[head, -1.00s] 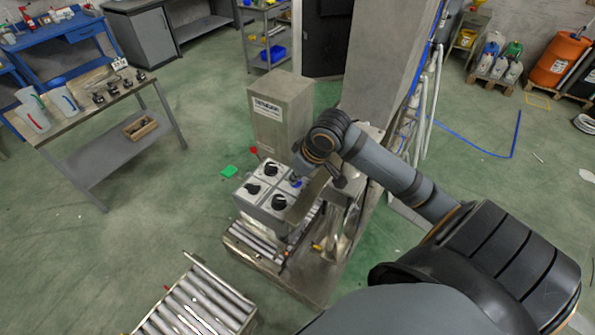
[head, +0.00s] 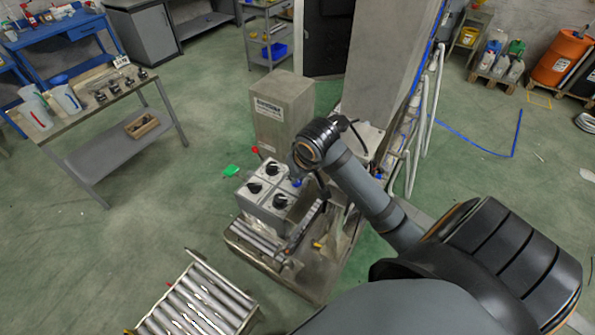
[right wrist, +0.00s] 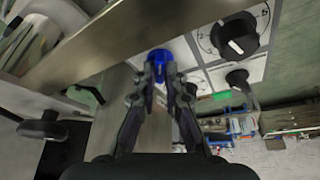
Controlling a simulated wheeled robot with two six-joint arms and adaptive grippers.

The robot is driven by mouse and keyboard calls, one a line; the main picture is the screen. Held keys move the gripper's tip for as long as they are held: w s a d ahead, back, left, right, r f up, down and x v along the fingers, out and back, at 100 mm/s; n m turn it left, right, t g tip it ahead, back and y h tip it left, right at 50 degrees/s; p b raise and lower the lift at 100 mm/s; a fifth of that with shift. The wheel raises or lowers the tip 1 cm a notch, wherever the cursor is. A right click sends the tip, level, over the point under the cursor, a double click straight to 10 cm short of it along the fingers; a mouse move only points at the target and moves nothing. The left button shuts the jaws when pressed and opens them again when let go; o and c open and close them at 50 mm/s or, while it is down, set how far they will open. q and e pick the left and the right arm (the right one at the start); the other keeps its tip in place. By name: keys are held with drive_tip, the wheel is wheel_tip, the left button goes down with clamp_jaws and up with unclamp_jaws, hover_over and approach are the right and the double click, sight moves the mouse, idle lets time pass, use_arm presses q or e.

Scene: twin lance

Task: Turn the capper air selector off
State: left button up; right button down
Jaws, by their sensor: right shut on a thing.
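A grey control box (head: 262,203) with several black knobs on its light top panel stands in the middle of the head view. A small blue knob (head: 296,183) is at its far right corner. It also shows in the right wrist view (right wrist: 160,57), between the fingertips. My right gripper (right wrist: 164,72) is shut on the blue knob. In the head view my right wrist hides most of the gripper. No label for the selector is readable. My left gripper is out of view.
A metal cabinet (head: 282,112) stands behind the control box. A metal bar (right wrist: 100,52) crosses close to my fingers in the wrist view. A roller conveyor (head: 197,300) lies in front. A side table (head: 75,122) stands at left, with open green floor between.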

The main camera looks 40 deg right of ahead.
drive_tip(key=c, duration=1.4)
unclamp_jaws()
drive_tip(key=v, duration=1.2)
